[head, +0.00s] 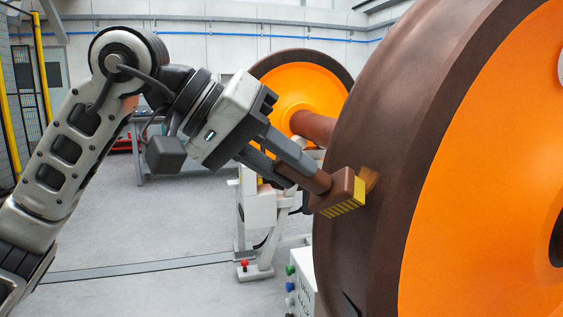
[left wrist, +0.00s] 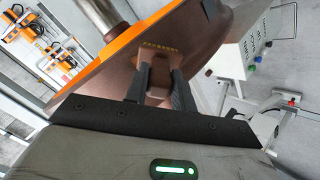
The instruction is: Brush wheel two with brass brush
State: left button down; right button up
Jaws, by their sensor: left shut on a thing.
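My left gripper (head: 298,170) is shut on the brown handle of the brass brush (head: 340,192). The brush has a block head with yellow bristles, and it is close against the brown rim of the large near wheel (head: 375,130). I cannot tell whether the bristles touch the rim. The wheel has an orange face and fills the right of the head view. In the left wrist view the brush (left wrist: 156,62) sits between the fingers, in front of the wheel (left wrist: 110,62). No number shows on the wheel. My right gripper is not in view.
A second orange wheel (head: 297,85) stands behind, joined by a brown axle (head: 313,126). A white stand (head: 260,215) with a red knob is below it. A control box (head: 302,285) with coloured buttons is at the bottom. The floor at left is open, with a yellow-posted fence (head: 40,70) beyond.

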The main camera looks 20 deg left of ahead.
pick_arm(q)
jog(key=shift+w+d, duration=0.25)
jog(key=shift+d, duration=0.15)
dwell(0.3)
jog(key=r+p, duration=0.3)
jog(key=r, duration=0.1)
jog(key=shift+w+d+p, duration=0.25)
jog(key=shift+d+p, duration=0.05)
jog(key=shift+d+f+b, duration=0.1)
jog(key=shift+f+b, duration=0.25)
jog(key=shift+f, duration=0.05)
jog(key=f+b, duration=0.3)
jog(key=shift+s+a+f, duration=0.2)
jog(key=shift+a+f, duration=0.1)
jog(key=shift+a, duration=0.2)
jog(key=shift+r, duration=0.15)
